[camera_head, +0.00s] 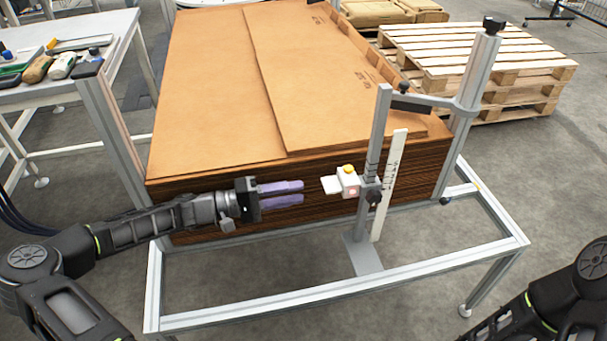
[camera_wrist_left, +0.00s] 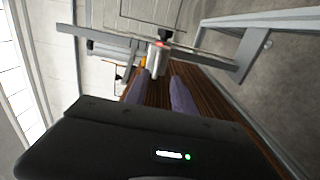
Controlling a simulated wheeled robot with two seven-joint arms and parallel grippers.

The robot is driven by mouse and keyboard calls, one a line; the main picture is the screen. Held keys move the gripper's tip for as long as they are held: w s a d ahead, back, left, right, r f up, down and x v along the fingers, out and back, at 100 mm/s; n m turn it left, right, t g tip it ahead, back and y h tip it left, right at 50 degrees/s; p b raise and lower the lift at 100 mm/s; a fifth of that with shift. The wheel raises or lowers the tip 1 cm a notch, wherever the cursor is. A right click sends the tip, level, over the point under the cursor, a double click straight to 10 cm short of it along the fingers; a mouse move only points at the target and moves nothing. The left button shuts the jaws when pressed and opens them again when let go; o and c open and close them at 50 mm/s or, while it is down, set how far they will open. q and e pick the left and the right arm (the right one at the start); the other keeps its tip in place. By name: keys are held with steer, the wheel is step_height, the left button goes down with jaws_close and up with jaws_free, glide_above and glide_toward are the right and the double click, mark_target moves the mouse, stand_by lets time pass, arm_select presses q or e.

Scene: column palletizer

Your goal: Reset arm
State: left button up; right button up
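My left gripper (camera_head: 282,194) reaches in from the left in the head view, in front of the cardboard stack's near side. Its two purple fingers are apart with nothing between them; they also show in the left wrist view (camera_wrist_left: 160,90). A small white block with a yellow top (camera_head: 347,181) is mounted on the metal upright, just right of the fingertips and apart from them. My right arm (camera_head: 515,318) shows at the lower right; its gripper is out of view.
The stack of brown cardboard sheets (camera_head: 215,90) sits in a metal frame (camera_head: 340,291) with upright posts. A white scale strip (camera_head: 389,185) stands beside the mounted block. Wooden pallets (camera_head: 470,55) are at the back right. A table with tools (camera_head: 60,95) is at the left.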

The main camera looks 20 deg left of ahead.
arm_select(q)
steer(key=s+d+f+g+y, duration=0.2)
steer(key=s+d+f+g, duration=0.3)
steer(key=d+f, duration=0.4)
steer(key=s+d+f+g+y, duration=0.2)
steer(key=s+d+f+g, duration=0.1)
steer(key=s+d+f, duration=0.55)
steer(key=s+d+f+m+g+y, duration=0.1)
steer(key=s+d+f+m+y, duration=0.1)
steer(key=s+f, duration=0.55)
steer(key=s+a+f+m+y, duration=0.1)
steer(key=s+a+f+y, duration=0.5)
steer(key=s, duration=0.3)
steer(key=w+d+r+m+h+p, duration=0.1)
steer(key=w+d+r+p, duration=0.1)
steer(key=r+p, duration=0.9)
step_height(320, 180, up, 3)
steer(key=shift+w+f+m, duration=0.2)
steer(key=shift+w+m, duration=0.1)
steer(key=shift+w, duration=0.4)
steer(key=shift+d, duration=0.1)
